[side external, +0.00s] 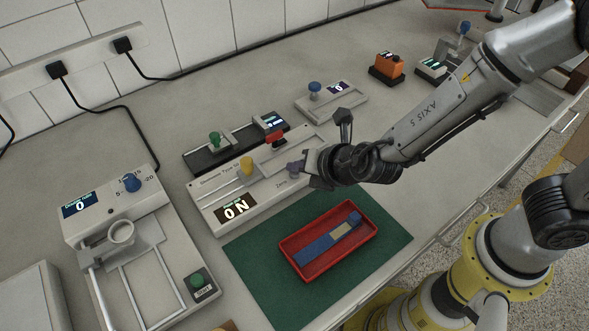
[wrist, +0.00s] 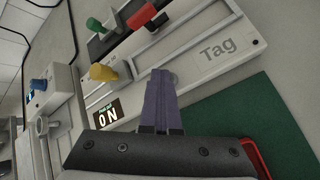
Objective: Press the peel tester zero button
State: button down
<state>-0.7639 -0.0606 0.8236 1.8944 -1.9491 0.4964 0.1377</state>
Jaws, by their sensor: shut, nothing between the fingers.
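A red tray (side external: 289,248) holding a blue strip (side external: 318,243) sits on a green mat (side external: 245,262) in front of the tester. A black device (side external: 197,160) with a green knob stands behind it. Another machine (side external: 88,222) stands left. An orange device (side external: 387,67) stands at back right.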

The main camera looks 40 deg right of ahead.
jog(key=shift+r, duration=0.7)
notch_tip(320, 180, up, 5)
dwell(0.5)
jog(key=shift+d, duration=0.1)
dwell(0.4)
